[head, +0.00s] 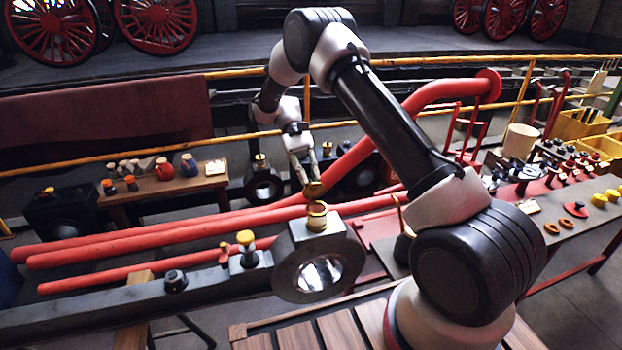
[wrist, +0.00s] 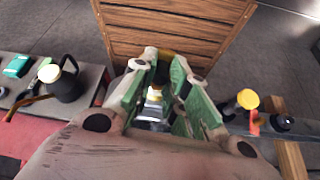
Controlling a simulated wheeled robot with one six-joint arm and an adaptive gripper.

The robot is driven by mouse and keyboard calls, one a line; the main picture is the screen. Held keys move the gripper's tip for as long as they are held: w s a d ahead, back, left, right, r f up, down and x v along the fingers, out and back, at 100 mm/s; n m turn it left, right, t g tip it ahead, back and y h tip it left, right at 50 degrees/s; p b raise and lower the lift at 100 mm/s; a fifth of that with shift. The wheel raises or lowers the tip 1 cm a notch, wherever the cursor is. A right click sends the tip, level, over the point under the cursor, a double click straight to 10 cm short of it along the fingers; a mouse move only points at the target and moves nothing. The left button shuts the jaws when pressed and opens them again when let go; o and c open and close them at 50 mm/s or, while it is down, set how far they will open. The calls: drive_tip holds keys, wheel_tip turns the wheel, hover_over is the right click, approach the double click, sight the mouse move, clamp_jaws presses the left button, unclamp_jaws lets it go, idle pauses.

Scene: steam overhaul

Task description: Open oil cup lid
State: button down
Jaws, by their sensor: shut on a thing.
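The brass oil cup (head: 318,216) stands on top of a dark, round-bored metal housing (head: 318,262) in the head view. Its brass lid (head: 314,189) is raised above the cup's mouth and looks tilted; whether a hinge joins them is too small to tell. My gripper (head: 307,181) comes down from above and is shut on the lid at the fingertips. In the wrist view its green-padded fingers (wrist: 163,72) reach away from the camera, with a little yellow brass showing between them. The fingers partly hide the cup there.
A yellow-topped fitting (head: 246,246) and a dark knob (head: 175,281) stand on the beam left of the housing. Long red pipes (head: 150,235) run behind. A bench with jars (head: 164,169) is at the back left. A parts table (head: 590,218) stands right.

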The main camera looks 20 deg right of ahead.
drive_tip(key=shift+w+f+g, duration=0.2)
drive_tip(key=shift+w+g, duration=0.05)
drive_tip(key=shift+g, duration=0.25)
drive_tip(key=c, duration=1.4)
unclamp_jaws()
drive_tip(key=shift+w, duration=0.1)
drive_tip(key=shift+r, duration=0.1)
